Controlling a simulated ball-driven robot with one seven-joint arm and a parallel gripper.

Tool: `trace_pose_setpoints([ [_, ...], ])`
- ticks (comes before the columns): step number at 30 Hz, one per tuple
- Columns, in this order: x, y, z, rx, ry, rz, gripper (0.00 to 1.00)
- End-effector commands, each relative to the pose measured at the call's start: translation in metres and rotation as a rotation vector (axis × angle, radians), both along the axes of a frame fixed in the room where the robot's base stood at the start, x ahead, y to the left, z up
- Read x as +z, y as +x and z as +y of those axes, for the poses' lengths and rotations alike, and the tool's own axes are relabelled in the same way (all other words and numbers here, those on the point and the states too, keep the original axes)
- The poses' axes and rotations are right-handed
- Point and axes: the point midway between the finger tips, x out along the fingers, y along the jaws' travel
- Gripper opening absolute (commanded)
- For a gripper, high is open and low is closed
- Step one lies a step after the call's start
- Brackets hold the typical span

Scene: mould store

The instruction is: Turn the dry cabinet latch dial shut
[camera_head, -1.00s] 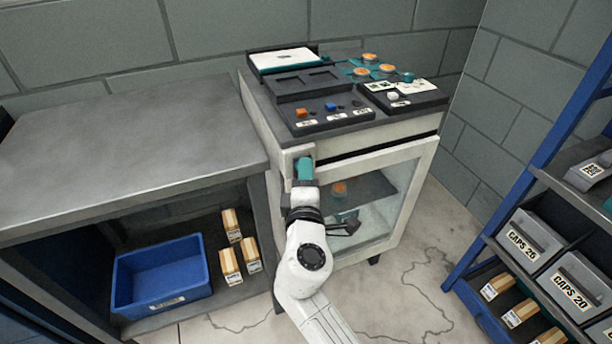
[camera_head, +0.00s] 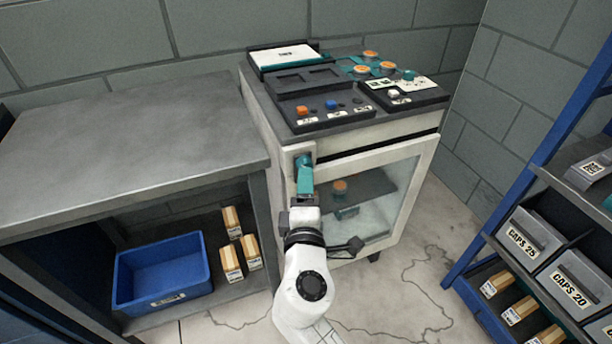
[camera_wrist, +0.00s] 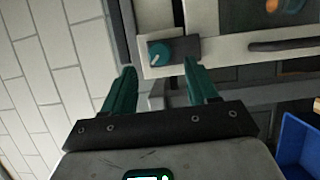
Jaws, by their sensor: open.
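The latch dial is a teal round knob with a pale mark on a light plate at the upper corner of the dry cabinet (camera_head: 385,210). In the wrist view the dial (camera_wrist: 160,52) is seen nearly face-on, its mark pointing to the lower left. My gripper (camera_wrist: 159,68) is open and empty, its teal fingers spread either side of the dial's line and short of it. In the head view my gripper (camera_head: 306,182) is in front of the plate and hides part of the dial. The cabinet's glass door looks closed against the frame.
A grey bench (camera_head: 120,140) stands left of the cabinet, with a blue bin (camera_head: 162,275) and several small boxes beneath. A blue rack (camera_head: 530,185) with caps bins stands at the right. Trays and parts lie on the cabinet top. Open floor lies before the cabinet.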

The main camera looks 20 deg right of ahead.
Motion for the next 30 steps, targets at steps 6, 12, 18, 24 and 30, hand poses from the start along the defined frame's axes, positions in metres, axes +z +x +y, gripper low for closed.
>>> trace_pose_setpoints([
  [6,-0.001,-0.037,0.016,0.002,-0.001,0.001,0.58],
  [12,-0.001,-0.052,0.022,0.001,0.0,0.001,0.58],
  [18,0.0,-0.055,0.023,0.0,0.0,0.0,0.58],
  [24,-0.001,-0.054,0.023,0.0,0.0,0.0,0.58],
  [30,-0.002,-0.055,0.02,-0.006,0.01,0.005,0.58],
])
